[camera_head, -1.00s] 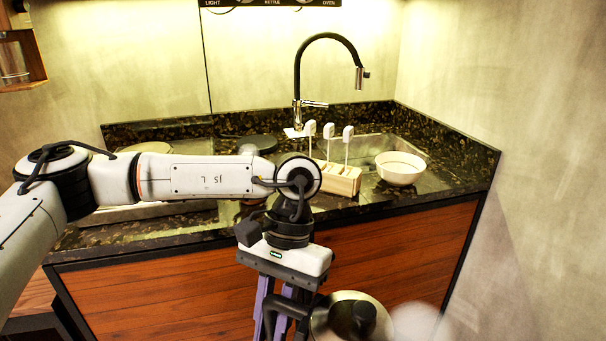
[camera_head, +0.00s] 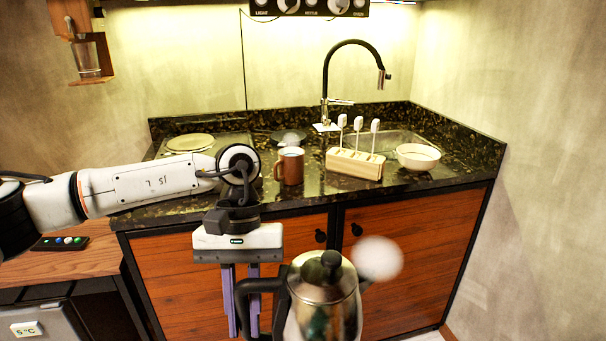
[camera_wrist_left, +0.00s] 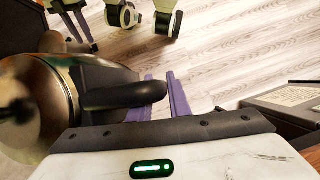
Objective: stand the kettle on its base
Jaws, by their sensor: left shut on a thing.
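The kettle (camera_head: 322,302) is shiny metal with a black lid knob and black handle. It is upright in the head view, in front of the cabinets and below counter height in the picture. My left gripper (camera_head: 243,318) is shut on its handle, left of the body. In the left wrist view the handle (camera_wrist_left: 125,95) reaches the purple fingers (camera_wrist_left: 165,97), and the kettle body is cut off at left. A dark round disc (camera_head: 288,137), which looks like the kettle base, lies on the counter behind the mug, partly hidden.
A brown mug (camera_head: 290,166) stands in front of the disc. A wooden block (camera_head: 354,164) with several white-topped sticks and a white bowl (camera_head: 417,156) stand to the right, by the sink and tap (camera_head: 325,90). A hob (camera_head: 190,143) is left. A blurred white patch (camera_head: 377,258) hangs by the spout.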

